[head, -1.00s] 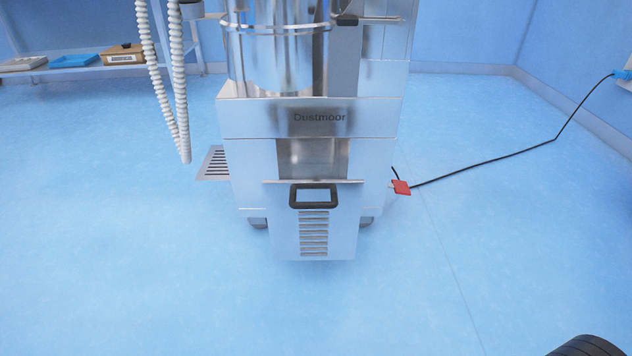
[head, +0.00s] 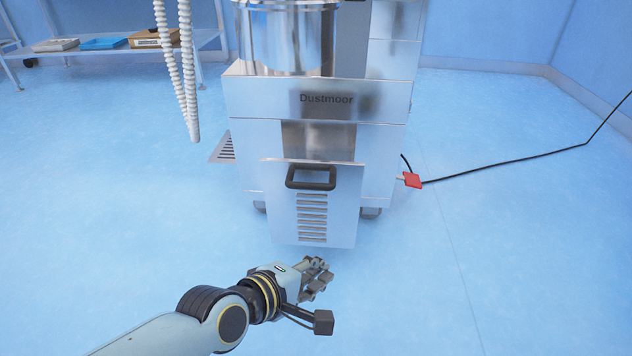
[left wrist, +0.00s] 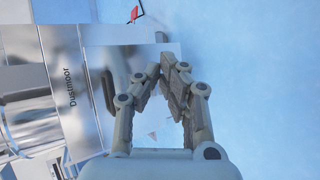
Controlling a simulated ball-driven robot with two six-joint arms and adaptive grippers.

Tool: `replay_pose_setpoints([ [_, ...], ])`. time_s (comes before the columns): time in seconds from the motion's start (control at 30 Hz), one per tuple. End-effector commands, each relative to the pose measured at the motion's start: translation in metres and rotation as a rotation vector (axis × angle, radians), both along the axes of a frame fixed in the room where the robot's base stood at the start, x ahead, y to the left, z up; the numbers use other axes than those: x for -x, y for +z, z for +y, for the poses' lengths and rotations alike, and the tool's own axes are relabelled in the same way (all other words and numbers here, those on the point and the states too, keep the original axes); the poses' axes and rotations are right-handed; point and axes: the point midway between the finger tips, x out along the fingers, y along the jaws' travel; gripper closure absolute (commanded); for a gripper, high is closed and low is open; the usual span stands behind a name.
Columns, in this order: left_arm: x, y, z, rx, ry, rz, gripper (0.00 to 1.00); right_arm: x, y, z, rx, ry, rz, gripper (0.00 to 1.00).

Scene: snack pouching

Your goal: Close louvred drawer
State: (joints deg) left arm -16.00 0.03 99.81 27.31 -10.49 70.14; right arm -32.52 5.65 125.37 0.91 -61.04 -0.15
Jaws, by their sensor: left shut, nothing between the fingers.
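The louvred drawer (head: 338,218) is the steel front with a dark handle (head: 311,177) and several slots, low on the Dustmoor machine (head: 380,100). Its front stands out from the machine body, with a gap behind its top edge. My left gripper (head: 318,274) is shut and empty, just below and in front of the drawer's lower edge in the head view, apart from the handle. In the left wrist view the shut fingers (left wrist: 168,68) lie in front of the drawer panel (left wrist: 135,62), partly covering it. I cannot tell whether they touch it. My right gripper is not in view.
A red tag (head: 412,180) with a black cable lies to the right of the machine. A pale corrugated hose (head: 188,80) hangs on its left, near a slotted side plate (head: 222,148). A shelf with boxes (head: 153,38) stands back left. The blue floor in front is clear.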

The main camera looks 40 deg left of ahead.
Motion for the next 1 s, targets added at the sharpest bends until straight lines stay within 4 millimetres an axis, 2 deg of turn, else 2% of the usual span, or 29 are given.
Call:
replay_pose_setpoints([
  [0.03,-0.019,-0.001,0.008,0.2,0.178,-0.097,1.0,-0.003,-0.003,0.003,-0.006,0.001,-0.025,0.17],
  [0.13,-0.045,0.016,0.034,0.599,0.489,-0.313,1.0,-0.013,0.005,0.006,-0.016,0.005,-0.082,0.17],
  [0.2,-0.052,0.024,0.053,0.828,0.648,-0.451,1.0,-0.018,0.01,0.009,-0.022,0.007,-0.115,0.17],
  [0.3,-0.052,0.03,0.075,1.072,0.799,-0.613,1.0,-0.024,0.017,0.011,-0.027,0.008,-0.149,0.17],
  [0.4,-0.049,0.033,0.088,1.211,0.875,-0.717,1.0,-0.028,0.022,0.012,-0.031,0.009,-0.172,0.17],
  [0.53,-0.053,0.036,0.098,1.276,0.904,-0.768,1.0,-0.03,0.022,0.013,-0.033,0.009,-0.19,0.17],
  [0.67,-0.068,0.036,0.107,1.277,0.902,-0.772,1.0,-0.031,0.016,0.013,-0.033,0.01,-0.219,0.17],
  [1.0,-0.13,0.035,0.145,1.273,0.9,-0.768,1.0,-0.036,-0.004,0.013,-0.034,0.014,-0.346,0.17],
])
